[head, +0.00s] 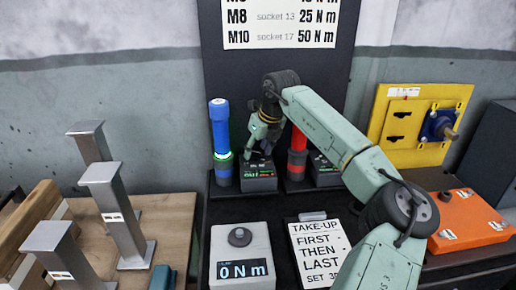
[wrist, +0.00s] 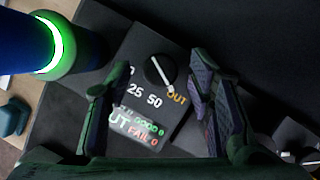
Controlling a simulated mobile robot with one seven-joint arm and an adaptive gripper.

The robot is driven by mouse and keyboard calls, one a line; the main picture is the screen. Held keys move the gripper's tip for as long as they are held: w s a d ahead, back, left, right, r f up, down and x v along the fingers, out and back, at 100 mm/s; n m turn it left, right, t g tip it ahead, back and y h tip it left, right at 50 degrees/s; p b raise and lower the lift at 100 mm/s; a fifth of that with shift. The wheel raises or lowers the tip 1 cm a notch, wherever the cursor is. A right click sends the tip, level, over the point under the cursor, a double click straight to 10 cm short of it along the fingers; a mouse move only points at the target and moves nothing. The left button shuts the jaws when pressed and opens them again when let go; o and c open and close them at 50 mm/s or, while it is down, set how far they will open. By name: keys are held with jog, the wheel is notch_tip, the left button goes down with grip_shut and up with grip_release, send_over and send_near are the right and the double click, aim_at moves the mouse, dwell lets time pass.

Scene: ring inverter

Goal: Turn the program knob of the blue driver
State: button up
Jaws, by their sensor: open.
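The blue driver (head: 220,128) stands upright with a lit green ring, left of its black control box (head: 258,184). In the wrist view the driver (wrist: 22,45) is at upper left. The round black program knob (wrist: 153,74) sits on the box, with a white pointer line aimed toward the orange "OUT" mark. "25" and "50" are printed near it. My gripper (wrist: 160,68) is open and empty, one finger on each side of the knob in the picture. Contact cannot be told. In the head view my gripper (head: 257,154) is above the box and hides the knob.
A red driver (head: 297,150) and its box (head: 325,172) stand just right. A grey torque meter (head: 240,268) reading 0 N m and a take-up sign (head: 318,255) lie in front. Metal posts (head: 115,210) stand left; a yellow panel (head: 408,130) and orange case (head: 465,220) are right.

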jog(key=shift+c, duration=0.4)
grip_shut()
jog(key=shift+f+b, duration=0.1)
jog(key=shift+b, duration=0.35)
jog(key=m+h+b, duration=0.1)
jog(key=m+b, duration=0.2)
jog(key=shift+a+f, duration=0.15)
jog(key=m+h+b, duration=0.1)
jog(key=m+b, duration=0.1)
jog(key=m+h+b, duration=0.1)
jog(key=m+b, duration=0.1)
jog(key=shift+a+r+m+t, duration=0.15)
jog(key=shift+r+m+t, duration=0.05)
jog(key=shift+m+t, duration=0.1)
jog(key=shift+o, duration=0.4)
grip_release()
